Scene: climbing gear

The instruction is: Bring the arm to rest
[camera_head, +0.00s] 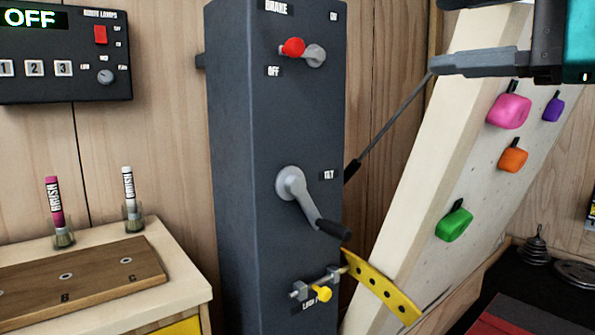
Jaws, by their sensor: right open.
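My right gripper (438,34) comes in at the upper right, with grey fingers and a teal and black body. Its fingers are apart and nothing shows between them. The lower finger lies level in the picture, in front of the upper part of the pale climbing wall (415,205). The upper finger is partly cut off by the top edge. The gripper appears right of the dark control column (235,160), and no contact with it shows. My left gripper is not in view.
The column carries a red-knobbed brake lever (293,47), a crank (300,195) and a yellow-knobbed lock pin (322,293) beside a perforated yellow bar (385,286). Coloured holds dot the wall. A lamp panel (60,85) hangs left, above a bench (170,280) with two brushes.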

